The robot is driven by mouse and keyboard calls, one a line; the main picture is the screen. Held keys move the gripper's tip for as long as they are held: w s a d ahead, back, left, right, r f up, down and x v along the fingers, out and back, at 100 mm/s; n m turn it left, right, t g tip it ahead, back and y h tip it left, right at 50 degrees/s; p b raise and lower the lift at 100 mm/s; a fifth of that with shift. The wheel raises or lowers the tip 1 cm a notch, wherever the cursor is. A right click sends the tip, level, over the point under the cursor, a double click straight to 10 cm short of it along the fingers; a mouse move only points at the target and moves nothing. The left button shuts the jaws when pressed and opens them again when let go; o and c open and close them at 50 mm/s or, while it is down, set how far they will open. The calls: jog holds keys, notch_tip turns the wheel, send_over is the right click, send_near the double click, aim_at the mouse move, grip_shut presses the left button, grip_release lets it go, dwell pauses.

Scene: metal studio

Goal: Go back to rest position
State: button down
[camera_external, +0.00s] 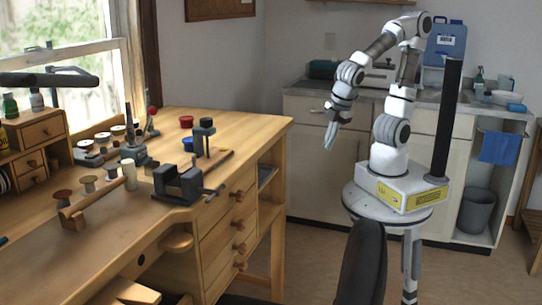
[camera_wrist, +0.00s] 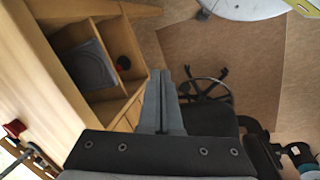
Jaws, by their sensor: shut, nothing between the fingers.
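My gripper (camera_external: 330,134) hangs at the end of my raised, bent arm, pointing down, to the right of the wooden workbench (camera_external: 262,118). Its fingers are together with nothing between them. In the wrist view my gripper (camera_wrist: 160,75) points out over the floor beside the bench, and its shut fingers show as one narrow grey wedge. It touches nothing that I can see.
A black vise (camera_external: 180,184), a red cup (camera_external: 186,121) and a blue cup (camera_external: 188,144) stand on the bench. A black chair (camera_external: 363,262) stands in front of my base. Kitchen cabinets (camera_external: 300,165) line the back wall. Open floor (camera_wrist: 245,65) shows below my gripper.

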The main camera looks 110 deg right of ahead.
notch_tip(320, 180, up, 22)
jog(key=s+a+m+t+y+p, duration=0.1)
jog(key=m+t+y+p, duration=0.2)
jog(key=p, duration=1.2)
jog(key=shift+s+a+m+t, duration=0.35)
jog(key=shift+m+t, duration=0.15)
jog(key=shift+t, duration=0.2)
